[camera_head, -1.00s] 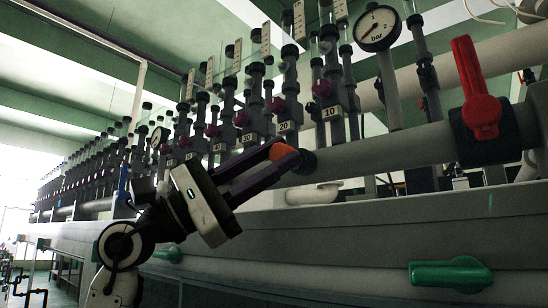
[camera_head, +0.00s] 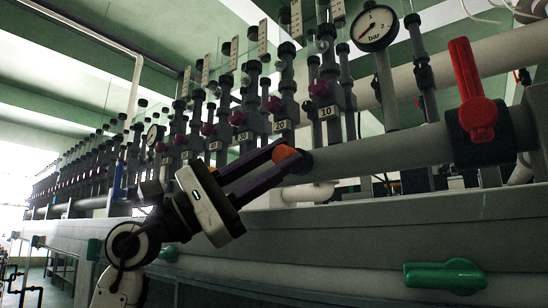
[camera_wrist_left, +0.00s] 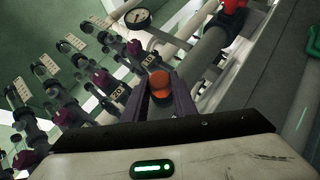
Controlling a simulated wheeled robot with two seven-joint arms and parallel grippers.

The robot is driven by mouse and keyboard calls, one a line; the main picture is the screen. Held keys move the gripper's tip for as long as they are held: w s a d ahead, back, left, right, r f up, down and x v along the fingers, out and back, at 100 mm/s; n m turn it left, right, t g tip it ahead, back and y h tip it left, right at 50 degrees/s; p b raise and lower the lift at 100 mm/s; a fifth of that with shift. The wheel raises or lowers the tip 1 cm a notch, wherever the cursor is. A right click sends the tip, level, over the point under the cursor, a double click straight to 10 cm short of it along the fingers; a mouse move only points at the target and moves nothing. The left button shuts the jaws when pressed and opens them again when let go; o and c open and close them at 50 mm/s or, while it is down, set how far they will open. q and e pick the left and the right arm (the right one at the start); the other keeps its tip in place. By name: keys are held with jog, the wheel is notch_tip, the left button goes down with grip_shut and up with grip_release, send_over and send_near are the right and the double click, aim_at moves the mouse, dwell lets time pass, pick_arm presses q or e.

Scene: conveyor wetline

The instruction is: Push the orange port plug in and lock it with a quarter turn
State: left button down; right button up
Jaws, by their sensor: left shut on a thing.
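The orange port plug (camera_head: 285,153) sits between the fingertips of my left gripper (camera_head: 281,156), just left of the end of the grey horizontal pipe. My left gripper is shut on the plug. A dark ring (camera_head: 306,162) at the pipe end lies right beside the plug; I cannot tell whether the plug is inside it. In the left wrist view the orange plug (camera_wrist_left: 159,81) shows between the two purple-grey fingers, with a dark round part behind it. The plug's inner end is hidden. My right gripper is not in view.
A red-handled valve (camera_head: 473,98) is on the pipe at the right. A pressure gauge (camera_head: 374,27) stands above the pipe. A row of numbered flow tubes (camera_head: 284,100) rises behind my gripper. A green valve handle (camera_head: 445,276) is low on the right. The air in front is clear.

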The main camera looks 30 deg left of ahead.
pick_arm(q)
jog(key=shift+w, duration=0.25)
jog(key=c, duration=1.4)
grip_release()
jog(key=shift+w+f, duration=0.1)
jog(key=shift+f, duration=0.1)
jog(key=b+v, duration=0.4)
jog(key=v, duration=0.6)
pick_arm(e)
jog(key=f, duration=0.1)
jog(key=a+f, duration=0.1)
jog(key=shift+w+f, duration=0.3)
